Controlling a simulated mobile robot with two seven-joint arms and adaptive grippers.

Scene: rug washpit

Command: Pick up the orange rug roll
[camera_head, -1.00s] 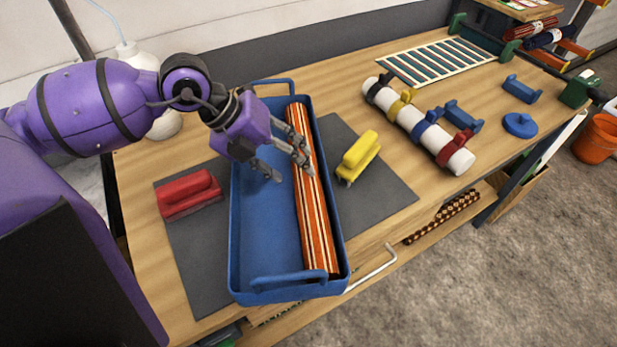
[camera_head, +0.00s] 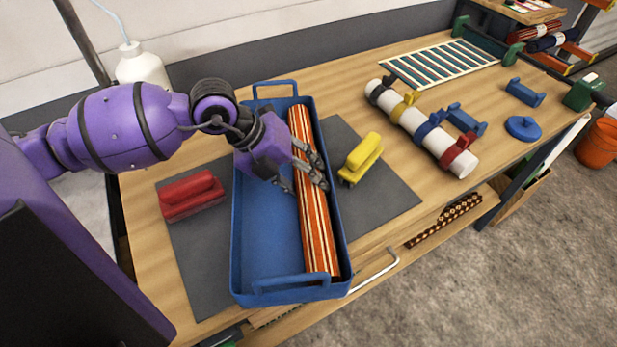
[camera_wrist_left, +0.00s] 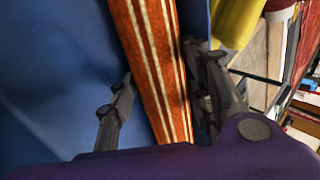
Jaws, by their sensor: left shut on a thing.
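The orange rug roll (camera_head: 317,235), with cream stripes, lies lengthwise along the right side of a blue tray (camera_head: 240,285) on the workbench. My left gripper (camera_head: 307,184) is at the roll's middle, its fingers on either side and shut on it. In the left wrist view the roll (camera_wrist_left: 152,60) runs between the two fingers, against the blue tray. I cannot see any gap beneath the roll. My right gripper is not in view.
A red brush (camera_head: 192,196) lies left of the tray and a yellow brush (camera_head: 362,158) right of it, both on a grey mat (camera_head: 385,195). A white roller with coloured clips (camera_head: 408,117) and a striped flat rug (camera_head: 440,63) lie farther right. An orange bucket (camera_head: 598,143) stands on the floor.

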